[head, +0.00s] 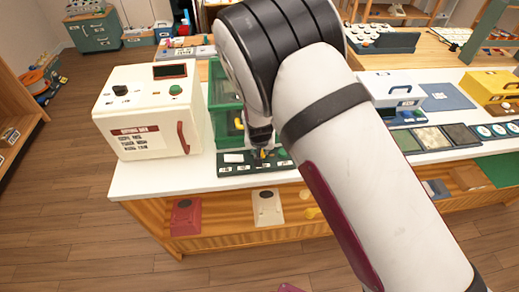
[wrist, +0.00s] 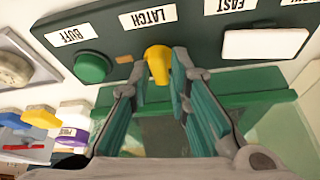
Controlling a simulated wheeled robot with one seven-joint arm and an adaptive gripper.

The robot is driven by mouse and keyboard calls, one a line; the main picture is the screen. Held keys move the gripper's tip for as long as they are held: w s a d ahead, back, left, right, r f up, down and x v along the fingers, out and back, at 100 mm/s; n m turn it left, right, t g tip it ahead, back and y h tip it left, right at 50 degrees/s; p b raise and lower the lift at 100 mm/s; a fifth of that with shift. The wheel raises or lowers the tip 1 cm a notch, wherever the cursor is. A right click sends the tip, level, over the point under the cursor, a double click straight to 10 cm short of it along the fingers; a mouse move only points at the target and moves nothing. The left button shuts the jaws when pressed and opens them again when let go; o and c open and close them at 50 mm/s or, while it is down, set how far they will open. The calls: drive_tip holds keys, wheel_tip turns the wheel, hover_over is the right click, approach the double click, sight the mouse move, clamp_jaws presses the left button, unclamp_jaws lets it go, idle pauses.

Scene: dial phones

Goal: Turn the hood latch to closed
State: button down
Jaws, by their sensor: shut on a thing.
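The latch is a yellow knob (wrist: 157,62) beneath a white "LATCH" label (wrist: 148,17) on a dark green panel (wrist: 195,40) in the wrist view. My gripper (wrist: 160,83) is shut on this knob, with one finger on each side of it. The finger pads hide part of the knob, and I cannot tell which position it marks. In the head view my gripper (head: 262,150) points down at the panel (head: 232,169) on the white counter, in front of a green frame (head: 226,120) that may belong to the hood.
A green round button (wrist: 92,67) and a white rectangular key (wrist: 265,43) flank the knob. A cream box (head: 150,110) with a red handle (head: 183,138) stands left of the panel. Sample tiles (head: 432,139) lie to the right. My arm hides the counter's middle.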

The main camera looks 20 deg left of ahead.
drive_tip(key=shift+m+h+p, duration=0.3)
drive_tip(key=shift+m+p, duration=0.05)
drive_tip(key=shift+m, duration=0.65)
drive_tip(key=shift+d, duration=0.1)
drive_tip(key=shift+s+f, duration=0.1)
drive_tip(key=shift+f, duration=0.05)
drive_tip(key=c, duration=1.6)
unclamp_jaws()
drive_tip(key=shift+o, duration=0.2)
drive_tip(key=shift+r, duration=0.45)
drive_tip(key=v, duration=1.1)
drive_tip(key=shift+s, duration=0.15)
